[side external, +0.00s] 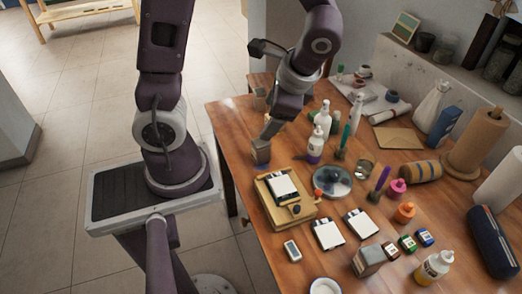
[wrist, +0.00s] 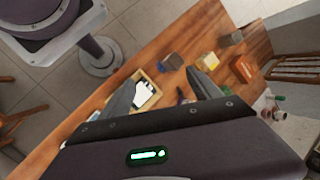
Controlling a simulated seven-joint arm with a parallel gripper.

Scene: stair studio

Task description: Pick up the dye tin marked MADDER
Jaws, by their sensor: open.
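Several small labelled jars or tins stand near the front right of the table in the side external view: a brown-red one (side external: 391,250), a green one (side external: 408,243) and a blue one (side external: 425,237). Their lettering is too small to read, so I cannot tell which is marked MADDER.
A small block (side external: 261,150) stands by the left edge, near one finger. A paper roll (side external: 478,140) stands at right.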

